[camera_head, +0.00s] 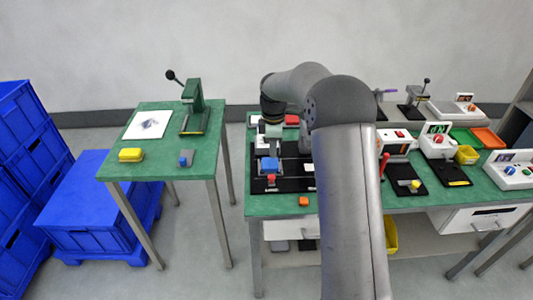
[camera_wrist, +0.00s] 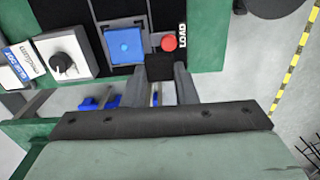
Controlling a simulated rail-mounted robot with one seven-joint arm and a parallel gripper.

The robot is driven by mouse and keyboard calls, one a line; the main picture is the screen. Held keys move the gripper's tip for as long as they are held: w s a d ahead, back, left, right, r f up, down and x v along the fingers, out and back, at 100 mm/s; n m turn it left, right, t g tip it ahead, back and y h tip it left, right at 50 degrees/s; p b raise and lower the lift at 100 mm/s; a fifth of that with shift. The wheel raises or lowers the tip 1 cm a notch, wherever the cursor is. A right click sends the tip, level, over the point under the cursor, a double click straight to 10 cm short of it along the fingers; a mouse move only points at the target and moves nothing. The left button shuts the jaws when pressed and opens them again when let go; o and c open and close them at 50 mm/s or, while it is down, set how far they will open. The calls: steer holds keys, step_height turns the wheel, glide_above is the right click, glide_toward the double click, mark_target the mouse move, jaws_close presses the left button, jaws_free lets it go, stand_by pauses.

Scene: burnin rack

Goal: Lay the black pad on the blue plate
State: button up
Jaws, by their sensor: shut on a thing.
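My gripper (camera_wrist: 158,85) is shut on the small black pad (camera_wrist: 160,66), which shows between the fingertips in the wrist view. The blue plate (camera_wrist: 125,44) is square, with a small mark at its centre, and sits in a grey frame on the black fixture. It lies up and to the left of the pad in the wrist view, and nothing lies on it. In the head view the blue plate (camera_head: 268,164) is on the left part of the right-hand bench. My arm hides much of the bench there, and the pad cannot be made out.
A red button (camera_wrist: 169,43) sits beside the plate, near the LOAD label. A box with a black knob (camera_wrist: 64,62) stands left of the plate. An orange block (camera_head: 303,200) lies at the bench's front edge. Other fixtures (camera_head: 408,187) fill the bench to the right.

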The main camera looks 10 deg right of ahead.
steer(key=p, duration=0.2)
glide_above(269, 163)
step_height(269, 163, down, 7)
steer(key=shift+w+r, duration=0.1)
steer(key=shift+w, duration=0.05)
steer(key=shift+f, duration=1.45)
steer(key=shift+f, duration=0.1)
steer(key=shift+f, duration=0.15)
steer(key=o, duration=0.9)
